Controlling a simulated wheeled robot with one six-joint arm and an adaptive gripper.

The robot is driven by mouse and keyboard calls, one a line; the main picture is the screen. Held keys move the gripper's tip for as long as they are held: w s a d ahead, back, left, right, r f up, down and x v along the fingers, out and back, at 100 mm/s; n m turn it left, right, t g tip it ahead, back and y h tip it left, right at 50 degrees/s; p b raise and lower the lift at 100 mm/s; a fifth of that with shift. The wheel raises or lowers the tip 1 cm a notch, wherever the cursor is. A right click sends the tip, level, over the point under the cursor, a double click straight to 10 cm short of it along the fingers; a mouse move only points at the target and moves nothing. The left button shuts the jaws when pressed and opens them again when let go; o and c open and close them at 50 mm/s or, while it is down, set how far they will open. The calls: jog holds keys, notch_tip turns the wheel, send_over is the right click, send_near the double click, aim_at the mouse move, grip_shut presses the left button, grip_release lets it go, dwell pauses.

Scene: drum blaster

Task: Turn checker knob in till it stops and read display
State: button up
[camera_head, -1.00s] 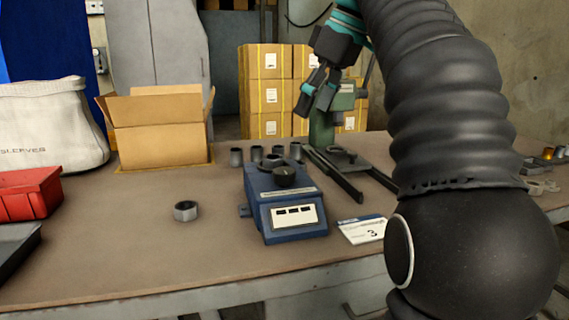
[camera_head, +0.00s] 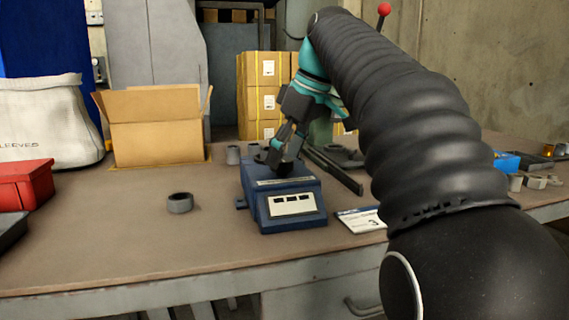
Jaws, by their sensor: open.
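The blue checker (camera_head: 289,222) stands on the workbench, with a white display panel (camera_head: 293,205) on its sloped front. The panel shows several small dark windows; no reading can be made out. My gripper (camera_head: 280,155) points down over the top of the checker, at the place of its black knob. Its fingers are open and hide most of the knob, so I cannot tell whether they touch it. A grey ring (camera_head: 180,203) lies on the bench left of the checker.
A white card with a 3 (camera_head: 362,219) lies right of the checker. Grey sleeves (camera_head: 233,155) and dark rails (camera_head: 333,172) lie behind it. An open cardboard box (camera_head: 155,140) and a red bin (camera_head: 27,185) stand left. The bench front is clear.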

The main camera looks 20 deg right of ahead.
jog(key=shift+w+a+f, duration=0.1)
jog(key=shift+f, duration=0.35)
jog(key=c, duration=1.1)
